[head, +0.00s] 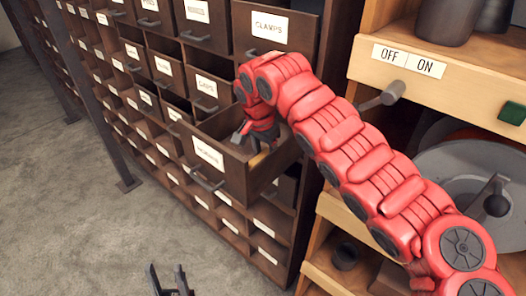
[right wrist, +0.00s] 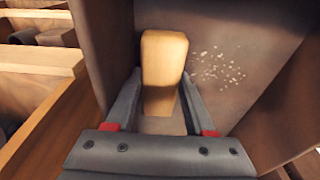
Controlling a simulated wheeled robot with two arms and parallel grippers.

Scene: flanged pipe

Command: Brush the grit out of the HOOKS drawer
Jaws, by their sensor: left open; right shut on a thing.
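The HOOKS drawer (head: 233,178) is pulled out of the cabinet; its label is hard to read. My right arm reaches into it from the right, and my right gripper (head: 262,138) is inside the drawer. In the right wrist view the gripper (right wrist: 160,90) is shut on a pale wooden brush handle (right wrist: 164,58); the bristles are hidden. White grit (right wrist: 218,68) lies scattered on the drawer floor, to the right of the brush. My left gripper (head: 169,280) is open and empty, low over the floor at the bottom edge of the head view.
The cabinet (head: 290,210) holds many labelled drawers, including the CLAMPS drawer (head: 275,30) above. The grey floor at left is clear.

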